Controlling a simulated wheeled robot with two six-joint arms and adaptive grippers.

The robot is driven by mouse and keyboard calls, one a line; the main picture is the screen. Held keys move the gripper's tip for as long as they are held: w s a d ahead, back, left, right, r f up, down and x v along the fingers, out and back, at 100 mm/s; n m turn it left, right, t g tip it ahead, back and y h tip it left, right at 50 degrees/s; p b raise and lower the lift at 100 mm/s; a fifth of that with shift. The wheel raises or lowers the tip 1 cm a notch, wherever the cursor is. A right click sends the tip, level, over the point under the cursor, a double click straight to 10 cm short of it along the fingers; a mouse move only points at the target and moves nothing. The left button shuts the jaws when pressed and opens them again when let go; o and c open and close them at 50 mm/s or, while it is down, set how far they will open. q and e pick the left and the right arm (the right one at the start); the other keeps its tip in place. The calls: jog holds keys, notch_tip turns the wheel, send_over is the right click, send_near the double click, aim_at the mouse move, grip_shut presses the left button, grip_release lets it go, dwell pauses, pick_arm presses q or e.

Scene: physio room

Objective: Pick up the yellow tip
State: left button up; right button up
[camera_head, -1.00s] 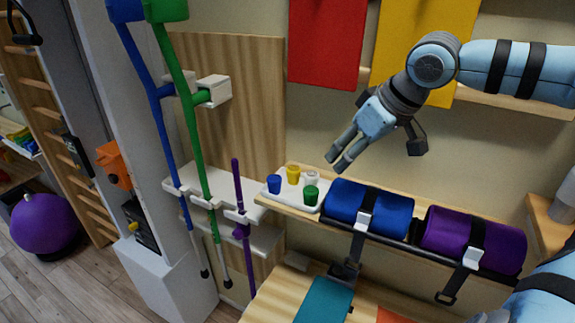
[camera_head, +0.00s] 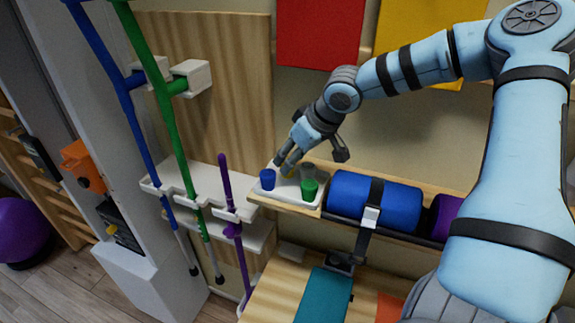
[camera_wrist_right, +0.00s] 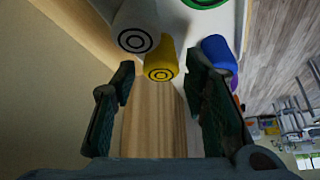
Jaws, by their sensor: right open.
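The yellow tip (camera_wrist_right: 160,62) is a small cup-like piece with ring marks on its end. In the head view the yellow tip (camera_head: 288,172) is mostly hidden behind my right gripper (camera_head: 285,167). It sits in the white tray (camera_head: 288,197) on the wooden shelf. In the right wrist view my right gripper (camera_wrist_right: 160,70) is open and empty, and the yellow tip appears between and just beyond its fingertips. I cannot tell whether the fingers touch it. My left gripper is out of view.
A blue tip (camera_head: 267,179), a green tip (camera_head: 309,189) and a white tip (camera_head: 307,170) share the tray closely. A blue roll (camera_head: 375,202) lies right of the tray. A purple cane (camera_head: 226,190) stands to the left. The wall behind is close.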

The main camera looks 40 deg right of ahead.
jog(key=x, duration=0.2)
jog(key=shift+w+f, duration=0.15)
jog(key=shift+w, duration=0.15)
jog(key=shift+s, duration=0.3)
jog(key=c, duration=0.3)
jog(key=shift+s, duration=0.1)
jog(key=c, duration=0.4)
